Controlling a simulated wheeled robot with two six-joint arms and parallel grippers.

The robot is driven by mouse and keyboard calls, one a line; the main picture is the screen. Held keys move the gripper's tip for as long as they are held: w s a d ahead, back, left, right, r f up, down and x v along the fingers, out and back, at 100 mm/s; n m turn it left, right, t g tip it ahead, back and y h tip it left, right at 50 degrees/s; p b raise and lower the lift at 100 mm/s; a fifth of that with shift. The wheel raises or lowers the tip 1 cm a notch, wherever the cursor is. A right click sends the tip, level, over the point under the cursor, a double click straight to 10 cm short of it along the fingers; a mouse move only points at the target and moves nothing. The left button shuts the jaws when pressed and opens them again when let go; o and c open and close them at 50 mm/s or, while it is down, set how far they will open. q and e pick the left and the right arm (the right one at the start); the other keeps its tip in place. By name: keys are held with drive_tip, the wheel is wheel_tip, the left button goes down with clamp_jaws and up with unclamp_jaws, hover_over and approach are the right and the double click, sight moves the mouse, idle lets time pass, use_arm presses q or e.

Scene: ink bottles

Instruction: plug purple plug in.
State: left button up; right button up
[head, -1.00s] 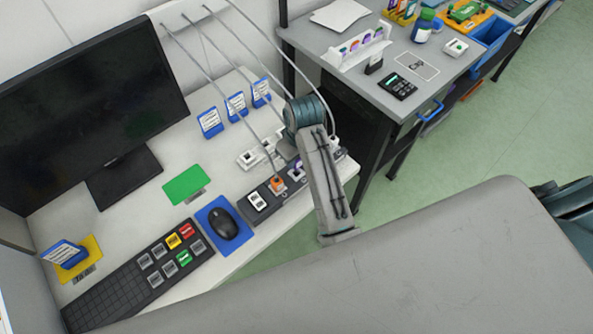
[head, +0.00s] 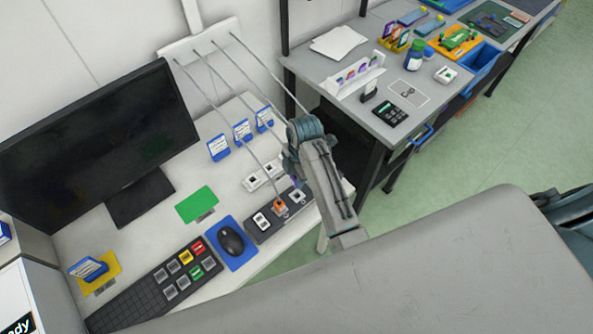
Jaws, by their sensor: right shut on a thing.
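My right gripper (head: 291,168) is over the desk beside the dark power strip (head: 270,233), with its fingers largely hidden behind my wrist. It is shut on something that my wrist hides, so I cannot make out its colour. No purple plug shows clearly. An orange plug (head: 280,207) with a grey cable stands in the strip, beside a white switch (head: 261,221). A pale socket (head: 297,195) shows to the right of the orange plug. The strip's far right end is covered by my arm. My left gripper is not in view.
Several grey cables run down from a white wall box (head: 205,42) towards the strip and my wrist. A white holder (head: 262,176) lies behind the strip. A mouse (head: 231,240), keyboard (head: 135,303) and monitor (head: 95,145) are to the left.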

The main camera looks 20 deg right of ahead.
drive_tip(key=shift+r+n+p, duration=0.25)
drive_tip(key=shift+n+p, duration=0.1)
drive_tip(key=shift+n, duration=0.55)
drive_tip(key=shift+s+f, duration=0.1)
drive_tip(key=shift+f, duration=2.8)
drive_tip(key=shift+f, duration=0.85)
drive_tip(key=o, duration=1.4)
drive_tip(key=shift+r, duration=4)
